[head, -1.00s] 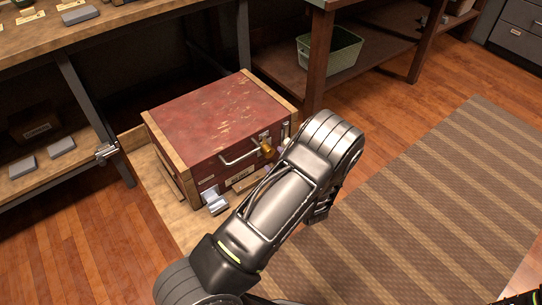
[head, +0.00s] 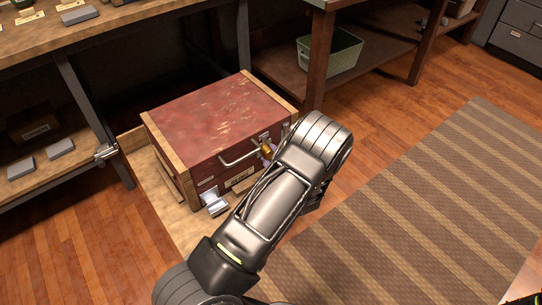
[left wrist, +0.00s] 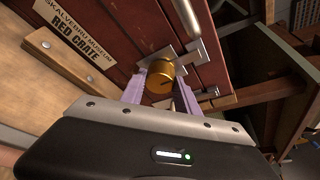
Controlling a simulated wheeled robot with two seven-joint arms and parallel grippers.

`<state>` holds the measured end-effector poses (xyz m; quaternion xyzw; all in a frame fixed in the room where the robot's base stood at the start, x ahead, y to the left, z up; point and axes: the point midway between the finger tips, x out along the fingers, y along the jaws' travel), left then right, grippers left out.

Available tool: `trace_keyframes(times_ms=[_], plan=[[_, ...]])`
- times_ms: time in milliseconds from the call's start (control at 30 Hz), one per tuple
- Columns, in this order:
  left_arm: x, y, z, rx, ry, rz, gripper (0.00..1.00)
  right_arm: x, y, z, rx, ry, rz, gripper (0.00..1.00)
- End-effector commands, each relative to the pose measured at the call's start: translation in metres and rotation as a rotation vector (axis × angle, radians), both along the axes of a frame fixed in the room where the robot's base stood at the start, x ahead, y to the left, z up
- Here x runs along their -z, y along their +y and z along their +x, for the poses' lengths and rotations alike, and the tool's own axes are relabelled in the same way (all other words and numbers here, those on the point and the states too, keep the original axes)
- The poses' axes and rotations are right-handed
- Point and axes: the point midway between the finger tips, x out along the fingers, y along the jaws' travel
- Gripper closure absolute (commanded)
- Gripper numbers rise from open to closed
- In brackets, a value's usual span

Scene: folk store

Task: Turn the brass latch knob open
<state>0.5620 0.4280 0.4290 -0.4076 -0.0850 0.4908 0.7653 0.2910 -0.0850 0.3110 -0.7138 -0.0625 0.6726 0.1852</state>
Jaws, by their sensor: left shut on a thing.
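The red wooden crate (head: 215,115) with tan edge strips stands on a low wooden pallet. The brass latch knob (head: 266,150) is on its front face, right of a metal handle (head: 238,157). In the left wrist view the round brass knob (left wrist: 160,72) sits between the two pale purple fingers of my left gripper (left wrist: 161,92). The gripper is shut on the knob. A metal latch plate (left wrist: 196,52) shows behind it.
A label reading "RED CRATE" (left wrist: 70,42) is on the crate front. A wooden bench (head: 75,72) stands at the left. A green bin (head: 330,50) sits on a low shelf at the back. A striped rug (head: 430,190) lies on the clear floor at the right.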

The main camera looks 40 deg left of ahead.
Motion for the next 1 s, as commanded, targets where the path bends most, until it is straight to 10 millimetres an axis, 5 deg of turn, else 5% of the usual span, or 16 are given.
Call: trace_keyframes(times_ms=[367, 1000], plan=[[0.0005, -0.0002, -0.0004, -0.001, 0.001, -0.001, 1.0, 0.0001, 0.0001, -0.0002, 0.0, 0.0, 0.0, 0.64], [-0.0014, -0.0011, 0.0007, 0.0, 0.155, 0.043, 1.0, -0.0095, 0.0022, -0.0023, -0.005, 0.004, 0.004, 0.64]])
